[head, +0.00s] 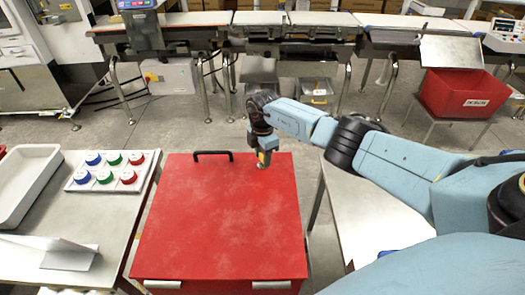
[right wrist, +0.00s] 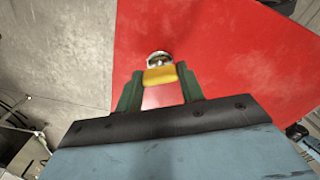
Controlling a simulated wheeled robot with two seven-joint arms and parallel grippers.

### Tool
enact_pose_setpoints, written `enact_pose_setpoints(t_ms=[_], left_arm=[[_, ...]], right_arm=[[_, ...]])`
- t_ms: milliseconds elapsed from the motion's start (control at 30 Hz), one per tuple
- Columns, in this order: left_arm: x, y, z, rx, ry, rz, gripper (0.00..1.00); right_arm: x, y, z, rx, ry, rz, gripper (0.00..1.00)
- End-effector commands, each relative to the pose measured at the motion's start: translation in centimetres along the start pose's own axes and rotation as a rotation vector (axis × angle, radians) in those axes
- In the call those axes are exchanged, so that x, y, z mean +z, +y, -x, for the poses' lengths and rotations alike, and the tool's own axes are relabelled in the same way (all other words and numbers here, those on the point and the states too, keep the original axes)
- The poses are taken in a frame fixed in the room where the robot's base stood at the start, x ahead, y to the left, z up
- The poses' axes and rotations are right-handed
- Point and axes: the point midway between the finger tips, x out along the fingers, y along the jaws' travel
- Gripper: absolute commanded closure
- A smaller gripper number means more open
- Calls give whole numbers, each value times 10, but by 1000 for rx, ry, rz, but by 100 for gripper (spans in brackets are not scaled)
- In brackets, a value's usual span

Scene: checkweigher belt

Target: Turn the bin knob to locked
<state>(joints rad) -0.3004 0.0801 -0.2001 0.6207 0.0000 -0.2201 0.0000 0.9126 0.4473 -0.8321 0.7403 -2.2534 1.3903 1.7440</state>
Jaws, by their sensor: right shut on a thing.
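The red bin (head: 215,220) stands in front of me with its flat red lid closed. A black handle (head: 212,153) is on the lid's far edge. The bin knob, with a yellow grip (right wrist: 160,75) and a round silver part (right wrist: 159,57), is near the lid's far right corner. My right gripper (head: 263,160) reaches down over that corner. In the right wrist view its green fingers (right wrist: 159,82) are shut on the yellow grip. The gripper mostly hides the knob in the head view, and I cannot read its setting. My left gripper is not in view.
A table at left holds a white tray (head: 27,180) and a board (head: 95,180) with several coloured round caps. A pale table (head: 365,215) stands right of the bin under my right arm. The conveyor (head: 290,20) and a red crate (head: 462,92) are farther back.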

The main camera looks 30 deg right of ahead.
Motion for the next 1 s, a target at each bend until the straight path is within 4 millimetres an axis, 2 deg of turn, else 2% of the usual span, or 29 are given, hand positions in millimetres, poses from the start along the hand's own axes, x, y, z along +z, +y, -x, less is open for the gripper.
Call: enact_pose_setpoints(t_ms=[100,500,1000], left_arm=[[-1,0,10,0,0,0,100],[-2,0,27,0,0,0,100],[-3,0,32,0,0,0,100]], right_arm=[[1,1,4,1,-2,-112,85],[2,0,2,1,-3,-406,85],[2,1,1,2,-2,-528,85]])
